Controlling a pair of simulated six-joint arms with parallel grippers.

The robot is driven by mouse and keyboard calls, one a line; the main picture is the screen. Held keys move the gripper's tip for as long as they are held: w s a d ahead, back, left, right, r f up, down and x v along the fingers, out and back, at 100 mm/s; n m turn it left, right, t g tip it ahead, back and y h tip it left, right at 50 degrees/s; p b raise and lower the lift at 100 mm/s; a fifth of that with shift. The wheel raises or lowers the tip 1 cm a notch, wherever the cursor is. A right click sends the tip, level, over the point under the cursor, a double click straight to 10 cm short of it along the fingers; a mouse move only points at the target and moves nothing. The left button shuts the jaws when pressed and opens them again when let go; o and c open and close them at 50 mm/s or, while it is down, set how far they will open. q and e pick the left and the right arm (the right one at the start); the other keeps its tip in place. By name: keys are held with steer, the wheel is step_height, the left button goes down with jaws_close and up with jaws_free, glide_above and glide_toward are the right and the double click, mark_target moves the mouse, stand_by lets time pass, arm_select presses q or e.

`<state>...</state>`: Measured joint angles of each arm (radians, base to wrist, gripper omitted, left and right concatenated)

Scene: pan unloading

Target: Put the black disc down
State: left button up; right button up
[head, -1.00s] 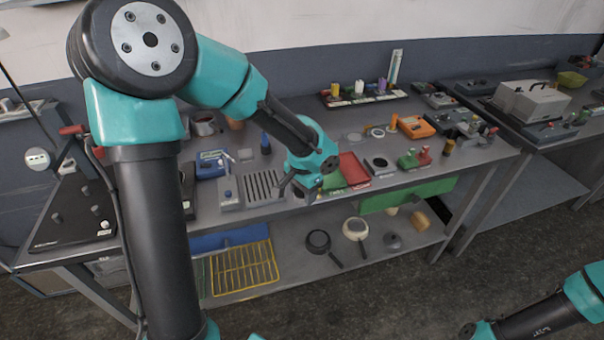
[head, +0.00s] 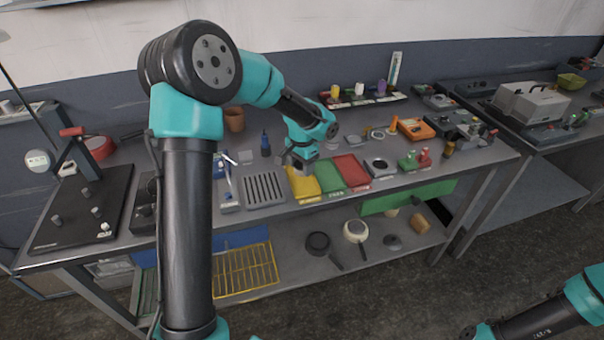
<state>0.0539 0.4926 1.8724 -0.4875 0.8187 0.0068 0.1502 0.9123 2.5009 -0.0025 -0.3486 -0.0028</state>
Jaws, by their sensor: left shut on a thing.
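My left gripper (head: 294,163) is shut, low over the bench just behind the yellow tray (head: 304,188). The black disc cannot be made out clearly; the thing in the jaws is small and mostly hidden by the gripper and wrist. A green tray (head: 329,178) and a red tray (head: 352,172) lie to the right of the yellow one. My right arm shows at the lower right corner, with its gripper out of the frame.
A slotted grey rack (head: 264,188) lies left of the trays. A grey block with a dark round recess (head: 379,165) lies to their right. An orange device (head: 416,128) sits farther back. Pans (head: 318,243) and a yellow wire rack (head: 247,271) are on the lower shelf.

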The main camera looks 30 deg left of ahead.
mark_target(302, 180)
arm_select(q)
steer(key=shift+f, duration=1.75)
steer(key=shift+f, duration=0.1)
steer(key=o, duration=1)
step_height(302, 180, up, 12)
steer(key=shift+r, duration=0.15)
steer(key=shift+d, duration=0.1)
